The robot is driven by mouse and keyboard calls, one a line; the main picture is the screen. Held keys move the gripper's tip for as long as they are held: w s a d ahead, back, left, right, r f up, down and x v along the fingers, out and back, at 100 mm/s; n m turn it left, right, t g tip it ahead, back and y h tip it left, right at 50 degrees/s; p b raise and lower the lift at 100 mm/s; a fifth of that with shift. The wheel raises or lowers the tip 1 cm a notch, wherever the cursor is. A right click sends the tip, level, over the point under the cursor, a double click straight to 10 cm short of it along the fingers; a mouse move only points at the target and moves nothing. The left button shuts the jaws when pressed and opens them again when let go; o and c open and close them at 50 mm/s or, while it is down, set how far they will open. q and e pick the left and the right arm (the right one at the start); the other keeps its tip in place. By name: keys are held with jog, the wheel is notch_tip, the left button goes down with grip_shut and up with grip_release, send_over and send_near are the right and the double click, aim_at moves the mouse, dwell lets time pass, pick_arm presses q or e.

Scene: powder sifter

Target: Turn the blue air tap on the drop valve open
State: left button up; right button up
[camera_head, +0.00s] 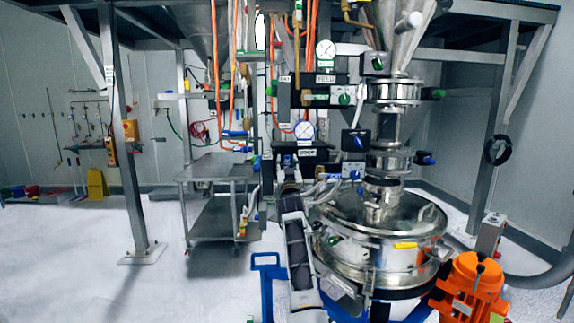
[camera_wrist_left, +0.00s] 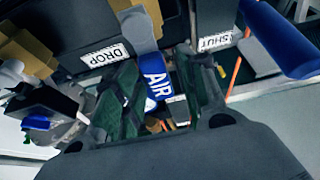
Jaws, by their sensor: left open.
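The blue air tap (camera_wrist_left: 155,77), lettered AIR, shows in the left wrist view between the two dark green fingers of my left gripper (camera_wrist_left: 160,88). The fingers stand apart, one on each side of the tap; I cannot tell whether either touches it. A DROP label (camera_wrist_left: 106,56) is left of the tap and a SHUT label (camera_wrist_left: 215,42) is to its right. In the head view my left gripper (camera_head: 289,170) is up at the dark valve block with a small label plate (camera_head: 307,153). The gripper hides the tap there. My right gripper is not in view.
The round steel sifter (camera_head: 385,235) stands just right of my left arm, with an orange motor (camera_head: 470,285) beside it. Gauges, orange hoses and pipes crowd around the valve block. A steel trolley (camera_head: 212,170) stands to the left.

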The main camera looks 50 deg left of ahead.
pick_arm(q)
jog(key=v, duration=0.7)
jog(key=shift+w+f, duration=0.1)
dwell(0.7)
